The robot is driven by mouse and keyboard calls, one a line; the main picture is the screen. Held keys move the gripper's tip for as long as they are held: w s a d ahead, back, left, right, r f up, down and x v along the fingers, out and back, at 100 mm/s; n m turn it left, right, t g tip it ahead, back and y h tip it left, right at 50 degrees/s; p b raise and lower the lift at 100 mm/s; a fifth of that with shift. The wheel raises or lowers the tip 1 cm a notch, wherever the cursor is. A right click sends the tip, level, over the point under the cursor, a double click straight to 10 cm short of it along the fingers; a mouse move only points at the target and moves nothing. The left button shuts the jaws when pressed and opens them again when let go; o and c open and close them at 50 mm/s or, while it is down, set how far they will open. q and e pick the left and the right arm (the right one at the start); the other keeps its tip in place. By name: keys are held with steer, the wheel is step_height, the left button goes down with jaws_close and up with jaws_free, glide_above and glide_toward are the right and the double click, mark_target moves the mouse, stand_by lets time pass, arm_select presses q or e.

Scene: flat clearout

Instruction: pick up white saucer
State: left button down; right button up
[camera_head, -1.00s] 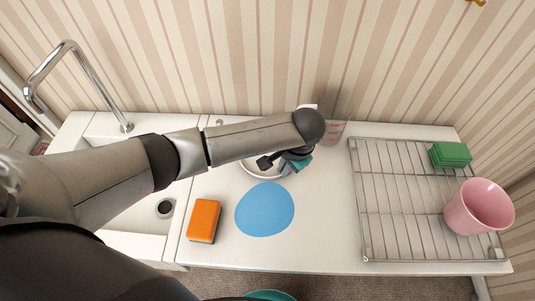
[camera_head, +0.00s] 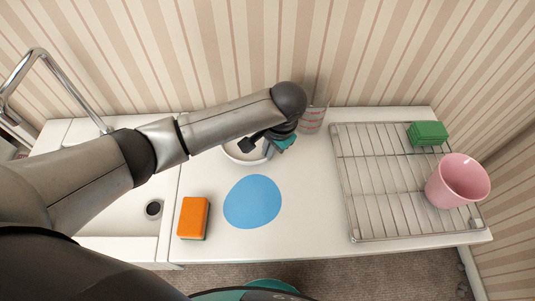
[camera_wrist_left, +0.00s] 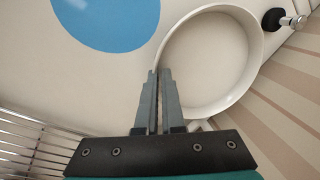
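The white saucer (camera_head: 232,151) is a round, raised-rim dish at the back of the white counter, behind a blue round mat (camera_head: 252,202). In the head view my left forearm and gripper (camera_head: 265,146) cover its back and right part. In the left wrist view the saucer (camera_wrist_left: 250,88) shows as a white ring, and my left gripper (camera_wrist_left: 159,74) has its two fingers close together at its rim, shut on it. I cannot tell whether the saucer is off the counter. My right gripper is not in view.
A clear measuring cup (camera_head: 312,119) stands just right of my left gripper. An orange sponge (camera_head: 193,217) lies beside the sink (camera_head: 120,210). The counter's front middle is clear.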

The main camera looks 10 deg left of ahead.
arm_select(q)
steer(key=a+p+v, duration=0.1)
steer(key=v, duration=0.7)
steer(key=w+a+p+v, duration=0.1)
steer(key=p+v, duration=0.1)
steer(key=v, duration=0.5)
steer(key=shift+w+a+r, duration=0.3)
steer(key=shift+r, duration=0.4)
